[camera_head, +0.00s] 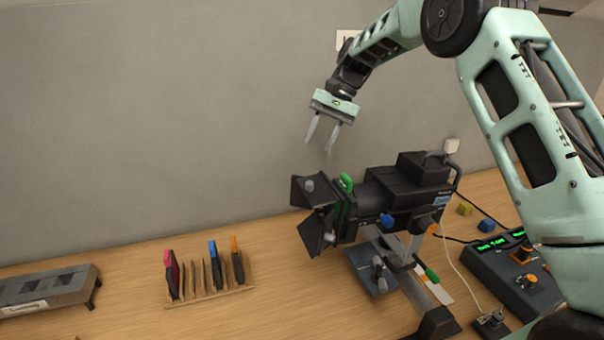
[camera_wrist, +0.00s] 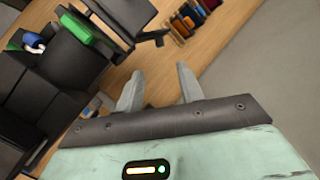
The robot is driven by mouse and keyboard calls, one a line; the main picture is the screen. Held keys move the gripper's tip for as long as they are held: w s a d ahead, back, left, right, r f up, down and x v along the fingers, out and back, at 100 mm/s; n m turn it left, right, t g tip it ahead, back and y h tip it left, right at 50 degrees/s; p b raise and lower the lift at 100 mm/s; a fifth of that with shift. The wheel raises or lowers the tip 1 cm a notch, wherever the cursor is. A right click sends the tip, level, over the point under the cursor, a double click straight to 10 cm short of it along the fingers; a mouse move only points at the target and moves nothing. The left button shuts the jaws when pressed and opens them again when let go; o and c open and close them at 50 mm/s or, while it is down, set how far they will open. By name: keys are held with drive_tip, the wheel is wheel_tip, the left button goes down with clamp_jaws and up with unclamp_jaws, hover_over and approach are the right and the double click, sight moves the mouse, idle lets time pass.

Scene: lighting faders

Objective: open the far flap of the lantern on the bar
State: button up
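The black lantern (camera_head: 395,195) is mounted on a metal bar (camera_head: 422,292), its front facing left. One dark flap (camera_head: 318,190) with a grey knob (camera_head: 309,185) stands at the upper, wall side of its front. Another flap (camera_head: 313,236) angles out lower and nearer the camera. A green tab (camera_head: 346,182) sits behind the flaps. My gripper (camera_head: 320,147) is open and empty, pointing down above the flaps, clear of them. In the wrist view the open fingers (camera_wrist: 160,70) show beside the lantern, with a dark flap (camera_wrist: 122,14) and the green part (camera_wrist: 84,27) at upper left.
A wooden rack (camera_head: 210,292) with coloured filter frames stands left of the lantern. A grey case (camera_head: 48,290) lies far left. A fader console (camera_head: 505,275) with green displays and small yellow and blue blocks are at right. The grey wall (camera_head: 150,130) rises behind.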

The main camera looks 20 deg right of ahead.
drive_tip(key=p+x, duration=0.3)
drive_tip(key=x, duration=0.8)
drive_tip(key=shift+p, duration=0.35)
clamp_jaws()
